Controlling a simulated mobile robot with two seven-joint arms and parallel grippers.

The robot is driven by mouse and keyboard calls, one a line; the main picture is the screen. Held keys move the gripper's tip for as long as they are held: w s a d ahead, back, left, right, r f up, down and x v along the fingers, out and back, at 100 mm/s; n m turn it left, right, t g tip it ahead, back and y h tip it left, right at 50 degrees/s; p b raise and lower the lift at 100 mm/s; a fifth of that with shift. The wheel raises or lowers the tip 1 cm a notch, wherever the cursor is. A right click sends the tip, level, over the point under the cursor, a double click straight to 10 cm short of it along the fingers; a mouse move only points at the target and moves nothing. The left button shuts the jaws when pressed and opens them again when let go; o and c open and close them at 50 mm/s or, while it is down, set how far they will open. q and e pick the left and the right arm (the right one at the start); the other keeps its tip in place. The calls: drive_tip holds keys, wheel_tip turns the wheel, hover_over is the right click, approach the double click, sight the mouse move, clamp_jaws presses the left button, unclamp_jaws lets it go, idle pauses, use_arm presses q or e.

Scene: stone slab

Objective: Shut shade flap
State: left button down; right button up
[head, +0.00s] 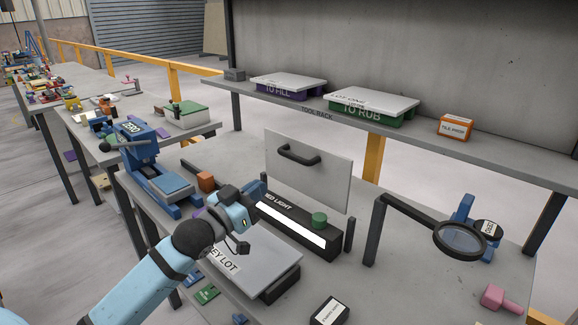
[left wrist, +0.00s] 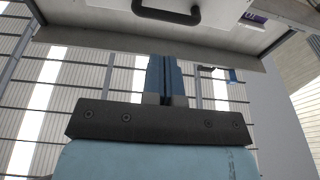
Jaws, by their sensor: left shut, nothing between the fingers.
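The shade flap (head: 312,172) is a pale grey panel with a black bar handle (head: 298,155). It stands raised, nearly upright, above the black light box (head: 305,237), whose bright white strip is exposed. My left gripper (head: 252,198) is shut and empty, to the left of the flap and near the box's left end. Whether the fingers touch the flap cannot be told. My right gripper is not in view.
A green knob (head: 320,219) is on the light box. A grey slab (head: 262,258) lies below my left gripper. A blue vise-like tool (head: 150,165) stands left, a magnifier (head: 460,238) right. A tool rack shelf (head: 300,108) with bins runs behind.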

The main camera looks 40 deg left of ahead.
use_arm(q)
drive_tip(key=x, duration=1)
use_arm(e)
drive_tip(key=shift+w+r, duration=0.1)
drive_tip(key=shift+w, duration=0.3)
